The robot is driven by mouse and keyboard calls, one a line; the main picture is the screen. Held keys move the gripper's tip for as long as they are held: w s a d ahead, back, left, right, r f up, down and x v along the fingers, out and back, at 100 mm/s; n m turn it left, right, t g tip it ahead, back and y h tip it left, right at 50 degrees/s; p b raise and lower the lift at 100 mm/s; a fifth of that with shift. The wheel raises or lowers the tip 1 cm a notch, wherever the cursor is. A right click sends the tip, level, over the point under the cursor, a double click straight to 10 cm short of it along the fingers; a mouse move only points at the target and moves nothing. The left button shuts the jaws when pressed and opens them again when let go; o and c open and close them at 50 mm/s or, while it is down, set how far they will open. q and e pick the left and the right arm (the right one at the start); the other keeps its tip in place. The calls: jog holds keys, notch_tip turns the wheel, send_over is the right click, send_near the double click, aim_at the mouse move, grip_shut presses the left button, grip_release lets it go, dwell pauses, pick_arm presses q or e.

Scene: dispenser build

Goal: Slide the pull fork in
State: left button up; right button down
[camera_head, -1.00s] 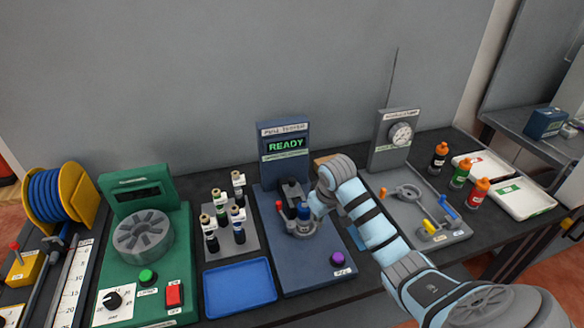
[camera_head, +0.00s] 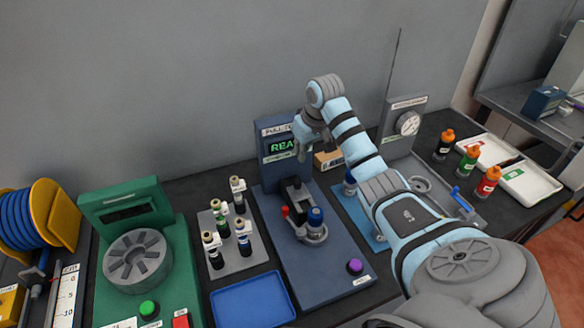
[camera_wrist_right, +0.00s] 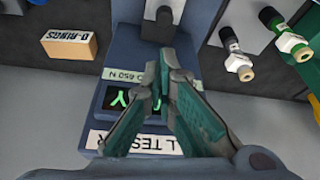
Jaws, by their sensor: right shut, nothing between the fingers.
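The blue pull tester (camera_head: 335,258) stands mid-bench, its READY screen (camera_head: 280,146) lit green and partly covered by my right arm. A black block (camera_head: 297,192) sits on its column. Below it, a blue-capped vial (camera_head: 315,218) stands upright in a grey holder (camera_head: 314,236). A red knob (camera_head: 285,212) is beside the holder on the left; it may belong to the pull fork, whose prongs I cannot make out. My right gripper (camera_head: 302,152) is shut and empty, raised in front of the screen, above and apart from the vial. In the right wrist view its fingertips (camera_wrist_right: 167,68) meet.
A purple button (camera_head: 354,267) is at the tester's front right. A grey rack (camera_head: 236,262) of vials and an empty blue tray (camera_head: 252,303) are left. An O-rings box (camera_head: 328,161) is behind.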

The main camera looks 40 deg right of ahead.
send_over(301, 193)
jog(key=w, duration=0.5)
jog(key=f, duration=0.8)
jog(key=shift+s+d+f, duration=0.1)
jog(key=shift+d+f, duration=0.2)
jog(key=shift+d, duration=0.05)
jog(key=shift+f+b, duration=0.3)
jog(key=shift+f, duration=0.1)
jog(key=shift+s+f, duration=0.1)
jog(key=shift+f, duration=0.15)
pick_arm(q)
jog(key=shift+w+f, duration=0.35)
jog(key=shift+w, duration=0.1)
